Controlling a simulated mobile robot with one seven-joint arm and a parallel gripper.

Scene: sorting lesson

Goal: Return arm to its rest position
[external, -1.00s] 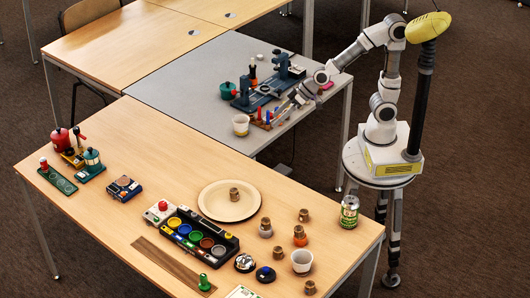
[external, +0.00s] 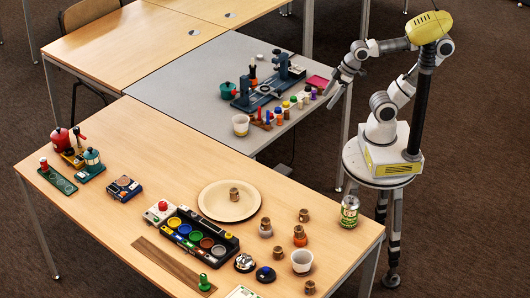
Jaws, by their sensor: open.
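My gripper (external: 333,97) is open and empty. It hangs above the right edge of the grey table (external: 190,90), fingers pointing down and to the left. My arm is folded back toward its base on the round stool. A row of small coloured pieces (external: 291,104) stands on the grey table to the left of my gripper, apart from it. A magenta flat item (external: 318,82) lies just behind them.
A dark blue device (external: 268,88), a green pot (external: 227,91) and a white cup (external: 240,124) stand on the grey table. The wooden table (external: 150,150) in front holds a round plate (external: 229,213), a tray of coloured cups (external: 197,236) and a can (external: 349,212).

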